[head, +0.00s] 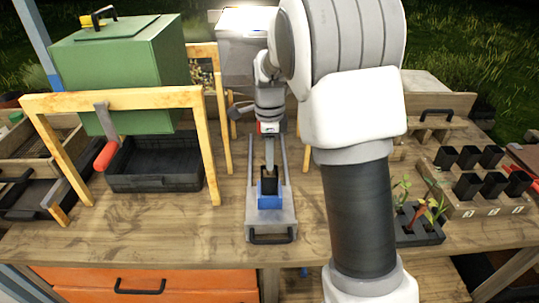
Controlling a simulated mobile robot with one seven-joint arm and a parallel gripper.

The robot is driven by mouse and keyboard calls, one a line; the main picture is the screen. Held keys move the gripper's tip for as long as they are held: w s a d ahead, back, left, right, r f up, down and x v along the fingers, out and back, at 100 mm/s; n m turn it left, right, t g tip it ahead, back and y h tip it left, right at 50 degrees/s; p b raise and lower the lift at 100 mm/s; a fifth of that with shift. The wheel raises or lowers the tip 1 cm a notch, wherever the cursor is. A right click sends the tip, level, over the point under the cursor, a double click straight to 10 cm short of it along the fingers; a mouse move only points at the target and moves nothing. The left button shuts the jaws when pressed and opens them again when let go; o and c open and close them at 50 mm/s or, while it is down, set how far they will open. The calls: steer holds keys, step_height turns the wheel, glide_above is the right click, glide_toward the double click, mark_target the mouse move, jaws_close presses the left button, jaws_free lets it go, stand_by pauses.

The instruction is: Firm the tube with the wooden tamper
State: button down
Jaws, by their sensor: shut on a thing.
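My gripper (269,132) points down over the middle of the bench, in front of my white and grey arm. It is shut on a slim upright piece, the tamper (269,152), whose lower end reaches the mouth of the black tube (271,184). Whether it presses on the filling cannot be seen. The tube stands upright in a blue holder (270,201) on a grey sliding tray (258,222) with a dark front handle. The tamper's top is hidden by my gripper, and the tube's inside is too small to read.
A green hopper (125,70) on a wooden frame stands left over a black bin (155,165). At right are a rack of black tubes (475,190) and a dark tray with seedlings (418,228). The bench (160,235) is bare at front left.

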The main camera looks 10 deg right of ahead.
steer(key=shift+r+p, duration=4.3)
steer(key=shift+r, duration=1.15)
